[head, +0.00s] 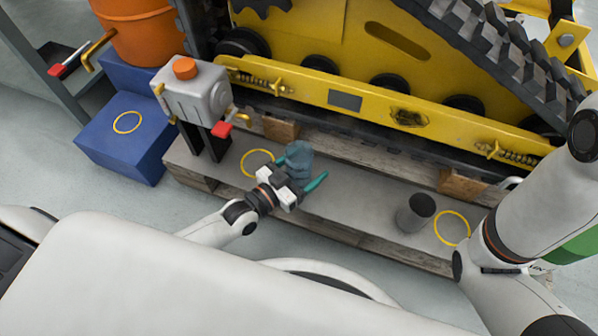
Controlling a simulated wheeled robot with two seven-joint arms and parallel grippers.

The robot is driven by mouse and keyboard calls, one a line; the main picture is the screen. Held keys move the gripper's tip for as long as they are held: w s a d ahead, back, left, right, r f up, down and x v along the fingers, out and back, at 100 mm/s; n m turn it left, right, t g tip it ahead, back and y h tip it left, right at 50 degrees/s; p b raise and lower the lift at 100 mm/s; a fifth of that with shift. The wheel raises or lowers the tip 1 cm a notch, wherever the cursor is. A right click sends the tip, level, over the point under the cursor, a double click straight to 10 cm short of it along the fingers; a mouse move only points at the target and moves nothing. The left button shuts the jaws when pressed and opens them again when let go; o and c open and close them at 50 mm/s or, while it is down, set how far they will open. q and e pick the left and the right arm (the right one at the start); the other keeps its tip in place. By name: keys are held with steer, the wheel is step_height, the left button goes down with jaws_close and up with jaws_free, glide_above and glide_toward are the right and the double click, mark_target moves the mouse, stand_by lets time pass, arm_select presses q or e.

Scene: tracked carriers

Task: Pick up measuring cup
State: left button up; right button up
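A translucent blue-grey cup, which looks like the measuring cup (299,153), stands on the grey-topped wooden platform (345,205) in front of the yellow tracked machine. My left gripper (303,169) is at the cup from the near side. Its teal fingers are spread, one on each side of the cup's lower part. The right finger looks apart from the cup; contact at the left finger cannot be told. The gripper hides part of the cup's base. My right arm comes in at the right edge; its gripper is not in view.
A dark grey cylindrical container (414,213) stands beside a yellow ring (452,228) on the platform. Another yellow ring (257,163) lies left of the cup. The yellow machine (375,110) blocks the back.

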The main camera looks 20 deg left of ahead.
arm_select(q)
steer(key=shift+c, duration=0.4)
steer(key=c, duration=1)
